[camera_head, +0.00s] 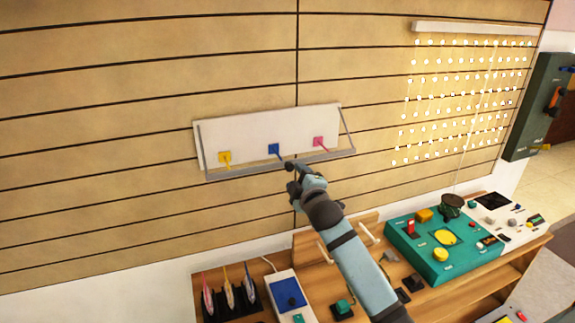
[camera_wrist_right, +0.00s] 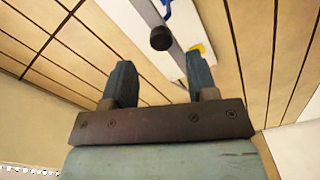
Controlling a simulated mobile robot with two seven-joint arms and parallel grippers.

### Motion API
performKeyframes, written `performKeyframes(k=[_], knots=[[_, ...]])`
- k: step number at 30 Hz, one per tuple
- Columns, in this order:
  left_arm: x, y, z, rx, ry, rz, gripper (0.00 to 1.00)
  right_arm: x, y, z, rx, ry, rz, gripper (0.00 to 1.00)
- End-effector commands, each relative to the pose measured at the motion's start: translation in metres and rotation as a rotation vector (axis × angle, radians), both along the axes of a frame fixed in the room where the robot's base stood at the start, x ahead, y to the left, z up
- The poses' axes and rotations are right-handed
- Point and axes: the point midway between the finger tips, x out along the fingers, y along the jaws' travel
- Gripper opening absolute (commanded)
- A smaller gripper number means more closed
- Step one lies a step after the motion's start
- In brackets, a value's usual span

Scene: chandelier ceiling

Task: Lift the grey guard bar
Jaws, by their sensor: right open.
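The grey guard bar (camera_head: 237,174) is a thin U-shaped frame across the lower front of a white panel (camera_head: 265,130) on the slatted wall. It crosses below the yellow (camera_head: 225,157), blue (camera_head: 274,149) and pink (camera_head: 319,142) switches. My right gripper (camera_head: 291,177) is open and empty at the bar's middle, just below the blue switch. In the right wrist view, the grey bar (camera_wrist_right: 176,57) with a black round knob (camera_wrist_right: 160,38) shows beyond the two open fingers (camera_wrist_right: 159,72). Whether a finger touches the bar is unclear. My left gripper is out of view.
A wooden bench below holds a teal control box (camera_head: 445,245), a blue-topped white box (camera_head: 287,292) and a black rack with several coloured-tipped items (camera_head: 230,294). A string of lights (camera_head: 455,100) hangs at right, beside a dark green wall box (camera_head: 538,105). The wall left of the panel is clear.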

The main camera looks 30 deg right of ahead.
Motion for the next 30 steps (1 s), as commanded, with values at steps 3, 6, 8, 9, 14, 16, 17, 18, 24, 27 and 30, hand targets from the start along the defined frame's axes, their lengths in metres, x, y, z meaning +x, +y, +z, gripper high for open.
performKeyframes(k=[3, 6, 8, 9, 14, 16, 17, 18, 24, 27, 30], knots=[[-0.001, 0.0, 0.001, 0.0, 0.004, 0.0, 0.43, 0.027, -0.006, 0.002, 0.001, -0.001, 0.0, 0.53], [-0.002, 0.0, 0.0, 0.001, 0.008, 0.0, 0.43, 0.045, -0.01, 0.001, 0.001, 0.001, -0.001, 0.53], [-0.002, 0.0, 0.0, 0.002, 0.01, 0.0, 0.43, 0.055, -0.013, 0.001, 0.001, 0.0, 0.0, 0.53], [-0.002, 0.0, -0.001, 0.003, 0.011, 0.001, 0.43, 0.06, -0.014, 0.0, 0.002, 0.0, 0.0, 0.53], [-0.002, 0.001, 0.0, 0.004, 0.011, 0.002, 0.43, 0.074, -0.017, 0.0, 0.001, 0.0, 0.001, 0.53], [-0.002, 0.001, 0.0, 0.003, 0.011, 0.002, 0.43, 0.077, -0.018, 0.0, 0.001, 0.0, 0.001, 0.53], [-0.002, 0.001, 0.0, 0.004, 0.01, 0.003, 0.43, 0.078, -0.018, 0.0, 0.001, 0.0, 0.001, 0.53], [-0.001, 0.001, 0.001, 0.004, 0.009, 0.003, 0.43, 0.079, -0.018, -0.001, 0.001, 0.0, 0.001, 0.53], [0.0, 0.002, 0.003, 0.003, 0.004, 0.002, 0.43, 0.079, -0.018, -0.001, 0.001, 0.0, 0.001, 0.53], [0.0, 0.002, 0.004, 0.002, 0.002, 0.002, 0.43, 0.079, -0.018, -0.001, 0.001, 0.0, 0.001, 0.35], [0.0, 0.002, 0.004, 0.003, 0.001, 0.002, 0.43, 0.078, -0.018, -0.001, 0.001, 0.0, 0.001, 0.12]])
